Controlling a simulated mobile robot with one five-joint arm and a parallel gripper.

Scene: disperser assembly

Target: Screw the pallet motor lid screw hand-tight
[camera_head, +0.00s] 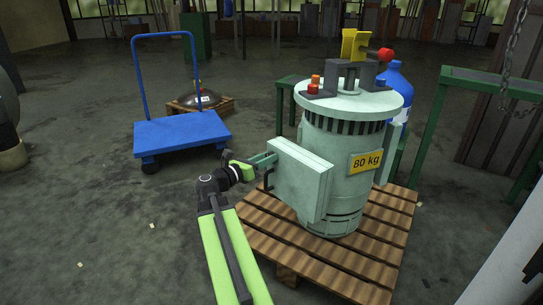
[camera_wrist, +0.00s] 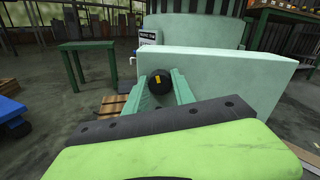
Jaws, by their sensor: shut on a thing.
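The pale green motor (camera_head: 340,170) stands upright on a wooden pallet (camera_head: 375,250), with a yellow "80 kg" label on its side. Its box-shaped lid (camera_head: 300,180) sticks out on the left and fills the middle of the wrist view (camera_wrist: 230,75). The lid screw (camera_wrist: 160,82) is a round black knob with a yellow mark, against the lid's face. My gripper (camera_wrist: 160,90) is shut on the screw, one teal finger on each side. In the head view my gripper (camera_head: 268,160) meets the lid's left face and the screw is hidden.
A blue cart (camera_head: 182,132) stands at the left, with a small pallet and a dark domed part (camera_head: 195,98) behind it. A blue bottle (camera_head: 393,95) and green frames (camera_head: 430,140) stand behind the motor.

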